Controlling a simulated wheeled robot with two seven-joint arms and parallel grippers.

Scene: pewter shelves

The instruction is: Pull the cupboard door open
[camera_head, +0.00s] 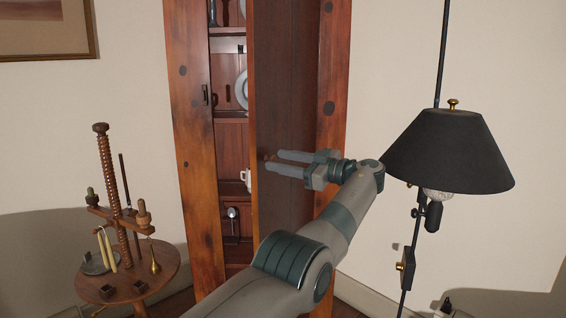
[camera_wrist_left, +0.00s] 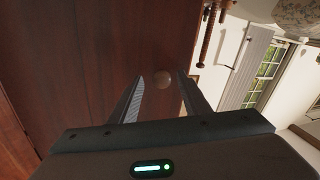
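The tall wooden cupboard (camera_head: 190,140) stands against the wall. Its dark red-brown door (camera_head: 284,90) is partly open, with shelves showing through the gap on its left. My left gripper (camera_head: 274,160) is in front of the door, fingers pointing left near its free edge. The door face (camera_wrist_left: 80,60) fills the left of that view. My right gripper is not in view.
A round wooden side table (camera_head: 130,275) with a candle stand and small items is at the left. A floor lamp with a black shade (camera_head: 447,152) stands close to the right of my left wrist.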

